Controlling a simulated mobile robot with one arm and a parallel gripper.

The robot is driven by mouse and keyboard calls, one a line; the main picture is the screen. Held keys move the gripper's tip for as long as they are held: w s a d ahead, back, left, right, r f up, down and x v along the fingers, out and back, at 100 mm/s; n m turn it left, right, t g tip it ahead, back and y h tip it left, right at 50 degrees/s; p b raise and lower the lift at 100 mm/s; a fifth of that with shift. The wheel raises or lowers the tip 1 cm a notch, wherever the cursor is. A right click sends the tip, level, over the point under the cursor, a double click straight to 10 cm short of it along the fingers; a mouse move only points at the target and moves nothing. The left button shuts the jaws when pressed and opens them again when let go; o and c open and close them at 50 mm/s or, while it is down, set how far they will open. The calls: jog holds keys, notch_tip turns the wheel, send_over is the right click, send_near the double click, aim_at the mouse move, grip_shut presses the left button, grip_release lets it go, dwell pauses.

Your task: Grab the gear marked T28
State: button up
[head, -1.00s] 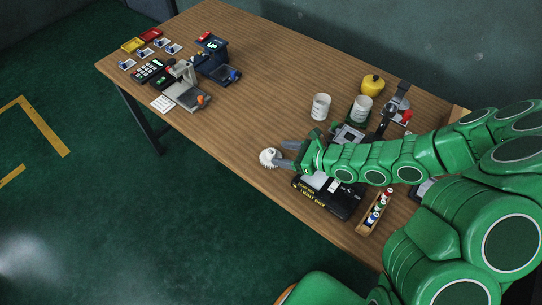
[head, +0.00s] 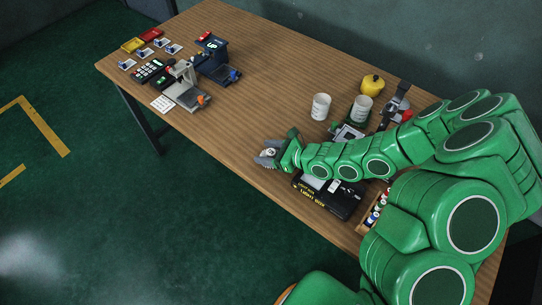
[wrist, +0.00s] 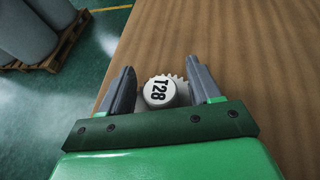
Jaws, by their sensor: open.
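The white gear marked T28 (wrist: 160,91) lies on the wooden table near its front edge. The fingers are open, with a small gap showing on either side of the gear. In the head view the gear (head: 270,153) is partly hidden by the fingers of my gripper (head: 267,155).
A black light box (head: 327,196) lies right of my gripper under my arm. Two white mugs (head: 320,106) and a yellow pot (head: 372,85) stand behind. Devices, including a dark blue one (head: 217,65), stand at the far left. The table between is clear.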

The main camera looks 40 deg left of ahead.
jog(key=shift+a, duration=0.1)
jog(key=c, duration=1.1)
jog(key=shift+r, duration=4.95)
